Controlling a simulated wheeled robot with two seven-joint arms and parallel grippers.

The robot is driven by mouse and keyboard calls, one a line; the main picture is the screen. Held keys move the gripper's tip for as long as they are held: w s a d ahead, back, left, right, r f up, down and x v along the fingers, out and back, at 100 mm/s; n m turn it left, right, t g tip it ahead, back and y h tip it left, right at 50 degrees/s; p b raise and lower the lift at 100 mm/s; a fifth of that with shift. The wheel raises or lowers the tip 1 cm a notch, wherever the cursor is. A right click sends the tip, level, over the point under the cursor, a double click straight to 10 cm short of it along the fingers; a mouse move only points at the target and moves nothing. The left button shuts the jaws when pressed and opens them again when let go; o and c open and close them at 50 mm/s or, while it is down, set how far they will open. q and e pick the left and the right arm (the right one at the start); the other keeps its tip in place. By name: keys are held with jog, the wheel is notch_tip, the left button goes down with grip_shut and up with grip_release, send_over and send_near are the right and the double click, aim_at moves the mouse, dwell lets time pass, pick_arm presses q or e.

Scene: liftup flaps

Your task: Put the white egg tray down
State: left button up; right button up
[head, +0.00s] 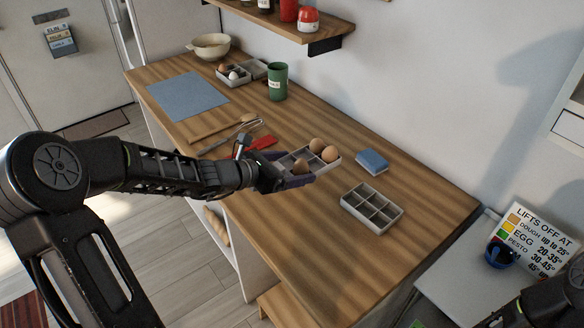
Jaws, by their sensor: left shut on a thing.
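A white egg tray (290,160) with several brown eggs (316,146) in it is in the middle of the head view, over the wooden counter. My left gripper (284,181) is shut on the tray at its near left side. The tray looks roughly level; I cannot tell whether it touches the counter. A second, empty tray with compartments (371,208) sits on the counter to the right. Part of my right arm shows at the bottom right corner; its gripper is not in view.
A blue sponge-like block (372,160) lies behind the empty tray. A green canister (277,82), another egg tray (236,80) and a bowl (210,46) stand farther back. The counter's right end is clear.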

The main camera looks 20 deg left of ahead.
pick_arm(q)
jog(key=s+d+f+m+g+h, duration=0.1)
jog(key=s+f, duration=0.1)
jog(key=s, duration=0.1)
jog(key=s+d+f+m+g+h, duration=0.1)
jog(key=s+d+f+m+h, duration=0.1)
jog(key=s, duration=0.2)
jog(key=s+d+f+m+g+h, duration=0.1)
jog(key=s+d+f+m+g, duration=0.1)
jog(key=s, duration=0.2)
jog(key=shift+s+d, duration=0.15)
jog(key=shift+d, duration=0.05)
pick_arm(e)
jog(key=shift+c, duration=0.4)
